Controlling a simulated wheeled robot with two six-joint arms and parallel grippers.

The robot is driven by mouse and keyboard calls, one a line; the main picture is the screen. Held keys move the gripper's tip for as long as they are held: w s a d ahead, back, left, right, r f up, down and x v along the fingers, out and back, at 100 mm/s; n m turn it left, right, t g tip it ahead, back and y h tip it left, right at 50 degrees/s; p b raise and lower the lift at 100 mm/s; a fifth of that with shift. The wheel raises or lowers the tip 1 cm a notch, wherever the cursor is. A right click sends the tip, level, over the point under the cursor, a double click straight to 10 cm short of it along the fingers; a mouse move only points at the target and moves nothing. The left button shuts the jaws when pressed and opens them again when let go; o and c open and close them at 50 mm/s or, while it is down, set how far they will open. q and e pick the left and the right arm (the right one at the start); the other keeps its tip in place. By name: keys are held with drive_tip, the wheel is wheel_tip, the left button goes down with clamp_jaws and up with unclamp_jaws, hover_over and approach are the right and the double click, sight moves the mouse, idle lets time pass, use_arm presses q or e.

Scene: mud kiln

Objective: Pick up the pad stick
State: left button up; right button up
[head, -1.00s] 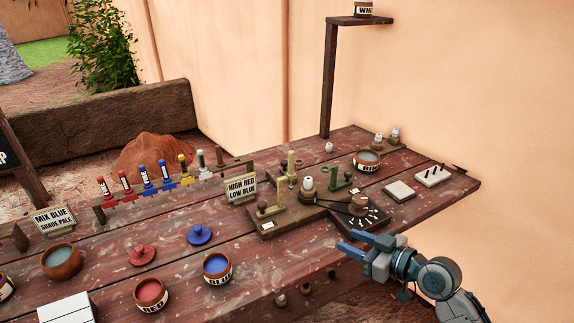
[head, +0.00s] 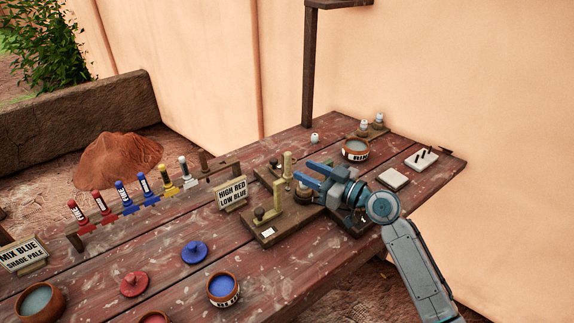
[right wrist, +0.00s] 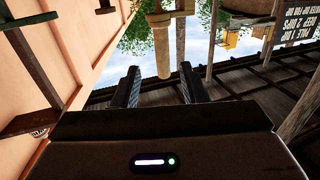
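My right gripper (head: 312,176) is over the dark wooden board (head: 268,236) with its two blue fingers apart, pointing left. In the right wrist view, the fingers (right wrist: 162,88) are also apart, with nothing clearly held. A tan rod (right wrist: 163,58) with a rounded end shows beyond and between the fingertips. I cannot tell for certain which thing is the pad stick. A pale yellow post (head: 287,165) stands just beyond the fingers, and a yellow bracket (head: 278,195) with a dark knob (head: 259,213) stands to their left. My gripper hides part of the board. My left gripper is out of view.
A sign (head: 232,192) stands left of the board. A labelled bowl (head: 355,150), a white slab (head: 393,179) and a white block with dark pegs (head: 422,159) lie to the right. A blue paint pot (head: 223,289) stands in front. A wall rises behind.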

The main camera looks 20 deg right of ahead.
sight(288, 175)
drive_tip(key=p+x, duration=0.3)
drive_tip(key=x, duration=0.3)
drive_tip(key=shift+s+a+r, duration=0.1)
drive_tip(key=shift+a+r, duration=0.1)
drive_tip(key=shift+w+a+f, duration=0.1)
drive_tip(key=shift+w+a, duration=0.05)
drive_tip(key=shift+w, duration=0.05)
drive_tip(key=shift+c, duration=0.2)
drive_tip(key=c, duration=0.7)
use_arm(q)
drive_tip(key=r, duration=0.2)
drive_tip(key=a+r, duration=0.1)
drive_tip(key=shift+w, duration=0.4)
use_arm(e)
clamp_jaws()
